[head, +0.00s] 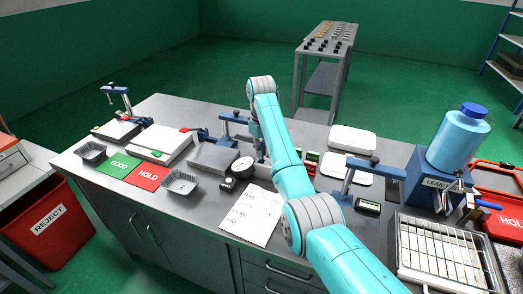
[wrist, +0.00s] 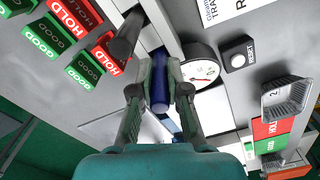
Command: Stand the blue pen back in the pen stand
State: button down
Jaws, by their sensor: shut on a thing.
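The blue pen (wrist: 160,92) is a dark blue cylinder between the fingers of my gripper (wrist: 160,70) in the wrist view. The fingers are shut on it, and its far end lies close to the bench fixtures below. I cannot make out the pen stand clearly in either view.
A white dial gauge (wrist: 199,68) sits close right of the fingers; it also shows in the head view (head: 243,167). A reset button box (wrist: 238,56), foil trays (head: 180,182), clamps and a printed sheet (head: 250,213) crowd the bench. Green and red blocks (wrist: 75,20) lie left.

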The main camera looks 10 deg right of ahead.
jog(key=shift+f, duration=0.4)
jog(key=c, duration=1.1)
grip_release()
